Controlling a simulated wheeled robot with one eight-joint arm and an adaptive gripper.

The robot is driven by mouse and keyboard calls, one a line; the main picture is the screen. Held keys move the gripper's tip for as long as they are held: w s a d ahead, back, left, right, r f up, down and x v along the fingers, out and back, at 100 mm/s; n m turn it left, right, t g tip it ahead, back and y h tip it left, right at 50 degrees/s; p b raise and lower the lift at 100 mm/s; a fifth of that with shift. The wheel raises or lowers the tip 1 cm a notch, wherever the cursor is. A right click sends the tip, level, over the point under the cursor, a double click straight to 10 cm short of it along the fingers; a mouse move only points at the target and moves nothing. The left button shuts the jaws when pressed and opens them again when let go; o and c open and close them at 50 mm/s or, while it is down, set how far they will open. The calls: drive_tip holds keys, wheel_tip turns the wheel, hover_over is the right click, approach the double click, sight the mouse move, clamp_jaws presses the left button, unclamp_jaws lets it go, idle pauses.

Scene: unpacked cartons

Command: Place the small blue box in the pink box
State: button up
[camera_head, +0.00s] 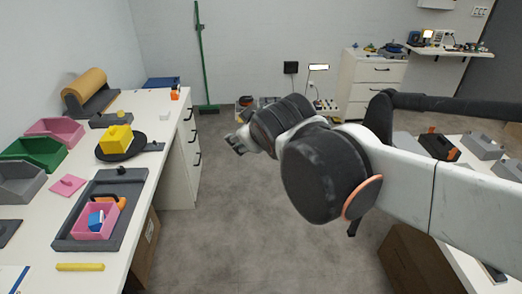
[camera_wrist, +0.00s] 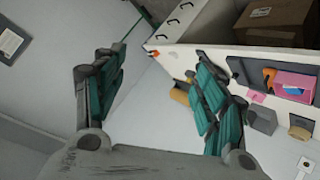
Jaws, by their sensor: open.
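The pink box (camera_head: 80,232) is an open container in a dark grey tray (camera_head: 70,243) on the left table. The small blue box (camera_head: 95,220) sits inside it, apparently tilted, with its top above the rim. In the wrist view the pink box (camera_wrist: 304,82) is at the right, with the blue box (camera_wrist: 292,90) partly visible in it. My gripper (camera_head: 235,144) is out over the floor, right of the table and well apart from both boxes. In the wrist view its teal-padded fingers (camera_wrist: 160,78) are spread, with nothing between them.
An orange object (camera_head: 121,202) lies beside the pink box. A yellow block (camera_head: 116,138) sits on a black disc behind the tray. Pink, green and grey bins (camera_head: 38,152) line the wall side. A right table (camera_head: 475,160) holds grey items.

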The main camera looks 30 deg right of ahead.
drive_tip(key=s+a+f+m+g+y, duration=0.2)
drive_tip(key=s+a+f+m+g, duration=0.1)
drive_tip(key=s+f, duration=0.6)
drive_tip(key=s+m+g, duration=0.1)
drive_tip(key=s, duration=0.3)
